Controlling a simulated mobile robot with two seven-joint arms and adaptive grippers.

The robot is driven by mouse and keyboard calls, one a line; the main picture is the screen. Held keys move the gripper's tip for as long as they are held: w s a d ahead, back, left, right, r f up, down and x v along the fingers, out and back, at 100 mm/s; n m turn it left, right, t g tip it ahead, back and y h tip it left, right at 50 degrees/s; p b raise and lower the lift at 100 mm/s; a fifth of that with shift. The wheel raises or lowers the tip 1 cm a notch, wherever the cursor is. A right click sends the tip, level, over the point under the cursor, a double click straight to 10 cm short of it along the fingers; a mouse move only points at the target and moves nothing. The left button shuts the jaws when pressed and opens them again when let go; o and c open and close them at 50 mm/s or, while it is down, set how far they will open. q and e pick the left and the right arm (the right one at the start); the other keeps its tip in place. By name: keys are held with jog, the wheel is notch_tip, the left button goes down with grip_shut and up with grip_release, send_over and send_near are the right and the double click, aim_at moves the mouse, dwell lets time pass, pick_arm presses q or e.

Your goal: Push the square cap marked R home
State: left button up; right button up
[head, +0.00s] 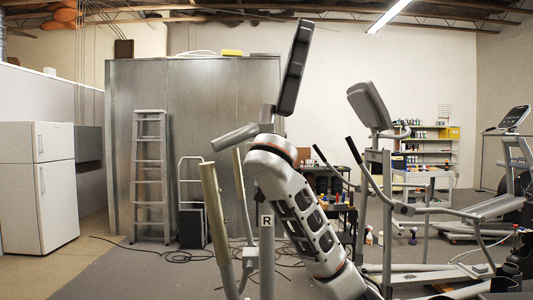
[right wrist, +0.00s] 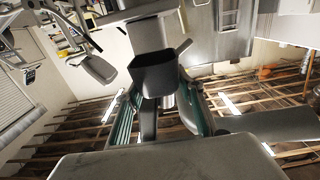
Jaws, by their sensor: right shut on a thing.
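My right arm reaches up from the lower right, just right of this plate, and hides part of the machine. In the right wrist view, my right gripper (right wrist: 163,108) has its green-lined fingers on either side of a grey piece (right wrist: 148,120). Which part this is cannot be told. A dark, grey-rimmed part (right wrist: 155,74) shows beyond the fingers. My left gripper is not in view.
The machine's tan-grey handlebar (head: 214,212) stands left of the plate, close to my arm. Another elliptical machine (head: 380,150) stands to the right. A ladder (head: 150,180) and a white fridge (head: 45,185) are at the left. Cables (head: 170,256) lie on the floor.

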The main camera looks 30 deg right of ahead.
jog(key=shift+f, duration=0.35)
jog(key=shift+f+b, duration=0.65)
jog(key=shift+f+b, duration=0.35)
jog(key=shift+f, duration=0.25)
dwell(0.7)
jog(key=shift+f, duration=0.35)
dwell(0.4)
jog(key=shift+f+b, duration=0.25)
jog(key=shift+b, duration=0.05)
dwell(0.3)
jog(key=o, duration=1.1)
